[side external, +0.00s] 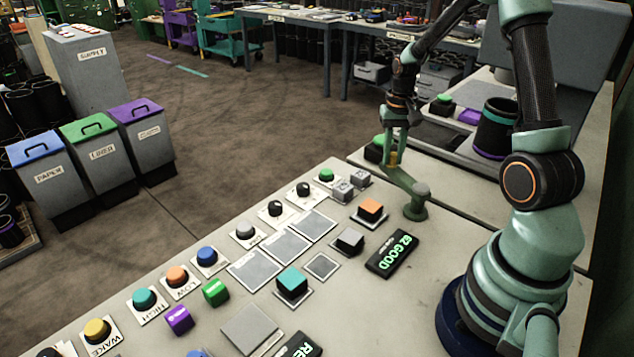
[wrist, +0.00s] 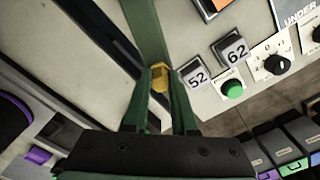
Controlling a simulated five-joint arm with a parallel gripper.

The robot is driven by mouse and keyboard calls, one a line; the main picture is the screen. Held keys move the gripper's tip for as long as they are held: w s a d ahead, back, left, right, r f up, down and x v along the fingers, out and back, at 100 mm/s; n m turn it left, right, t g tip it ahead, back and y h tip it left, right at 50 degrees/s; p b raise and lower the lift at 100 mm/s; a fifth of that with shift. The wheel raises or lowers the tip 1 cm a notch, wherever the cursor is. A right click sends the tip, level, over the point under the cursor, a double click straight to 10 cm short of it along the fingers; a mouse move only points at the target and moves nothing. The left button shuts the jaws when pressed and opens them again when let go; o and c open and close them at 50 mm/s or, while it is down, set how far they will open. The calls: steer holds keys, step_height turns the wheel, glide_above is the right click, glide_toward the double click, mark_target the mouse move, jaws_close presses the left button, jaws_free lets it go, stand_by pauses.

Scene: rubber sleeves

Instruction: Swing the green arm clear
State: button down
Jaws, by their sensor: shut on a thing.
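The green arm (side external: 406,181) is a pale green bar on a round post (side external: 415,205) near the bench's far edge. From the post it reaches back and left in the side view. A yellow knob (wrist: 159,72) stands at its free end. In the wrist view the green arm (wrist: 146,28) runs from the knob to the top edge. My gripper (wrist: 158,92) is shut on the yellow knob, one dark green finger on each side. In the side view my gripper (side external: 393,152) comes down onto it from above, and its fingers partly hide the knob.
Two small grey numbered blocks, 52 (wrist: 196,77) and 62 (wrist: 231,49), stand near the knob, beside a green button (wrist: 233,90). An orange-topped block (side external: 371,208) and a black display (side external: 392,254) are near the post. A dark gap separates the benches.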

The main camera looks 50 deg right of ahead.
steer(key=shift+d+r, duration=0.1)
steer(key=shift+d, duration=0.05)
steer(key=c, duration=0.7)
jaws_free()
step_height(320, 180, up, 12)
steer(key=s+a+r+n+t, duration=0.1)
steer(key=s+a+n+t, duration=0.1)
steer(key=a, duration=0.5)
steer(key=s+a+r+n+t, duration=0.1)
steer(key=a+n, duration=0.3)
steer(key=a, duration=0.4)
steer(key=s+a+r+n+t, duration=0.2)
steer(key=a+r+n, duration=0.1)
steer(key=a, duration=0.4)
steer(key=shift+s+a+t, duration=0.3)
steer(key=shift+s+a, duration=0.05)
steer(key=shift+a, duration=0.05)
